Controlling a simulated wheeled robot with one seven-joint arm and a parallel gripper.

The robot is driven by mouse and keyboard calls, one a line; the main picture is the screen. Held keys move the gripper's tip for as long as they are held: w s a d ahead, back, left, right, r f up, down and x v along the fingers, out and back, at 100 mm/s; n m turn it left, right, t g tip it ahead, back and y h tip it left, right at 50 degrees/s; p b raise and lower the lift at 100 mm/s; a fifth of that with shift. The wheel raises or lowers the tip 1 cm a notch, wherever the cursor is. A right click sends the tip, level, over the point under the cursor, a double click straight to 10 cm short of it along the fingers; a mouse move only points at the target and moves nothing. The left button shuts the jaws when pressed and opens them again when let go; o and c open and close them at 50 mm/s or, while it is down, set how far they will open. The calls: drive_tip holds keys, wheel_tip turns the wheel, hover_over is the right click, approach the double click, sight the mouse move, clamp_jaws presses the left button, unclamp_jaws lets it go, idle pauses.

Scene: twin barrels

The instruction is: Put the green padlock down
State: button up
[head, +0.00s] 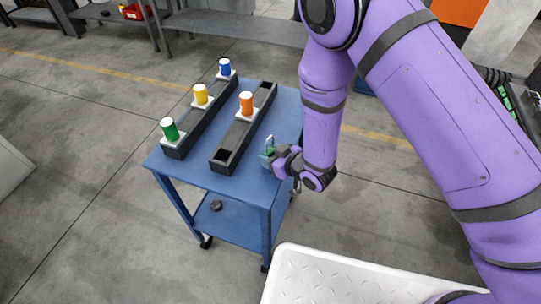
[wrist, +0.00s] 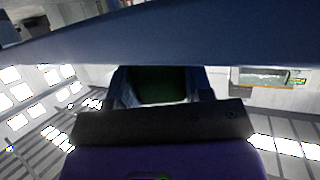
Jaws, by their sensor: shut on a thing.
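My gripper (head: 271,156) is at the right edge of the blue cart's top (head: 190,178) in the head view. It is shut on a small green thing, the green padlock (head: 269,152), which is mostly hidden by the fingers. In the wrist view the padlock (wrist: 162,86) is a dark green block between the two fingers (wrist: 162,92). A blue band, likely the cart top (wrist: 180,30), crosses close above it. I cannot tell whether the padlock touches the cart.
A black rack (head: 187,141) holds green, yellow and blue cylinders on white bases. A second black rack (head: 232,150) holds an orange cylinder (head: 246,103), with open slots at its ends. A small dark object (head: 216,205) lies on the lower shelf. The cart top's front right is bare.

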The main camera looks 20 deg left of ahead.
drive_tip(key=shift+f, duration=0.3)
drive_tip(key=o, duration=0.9)
drive_tip(key=shift+r, duration=0.2)
drive_tip(key=v, duration=1.2)
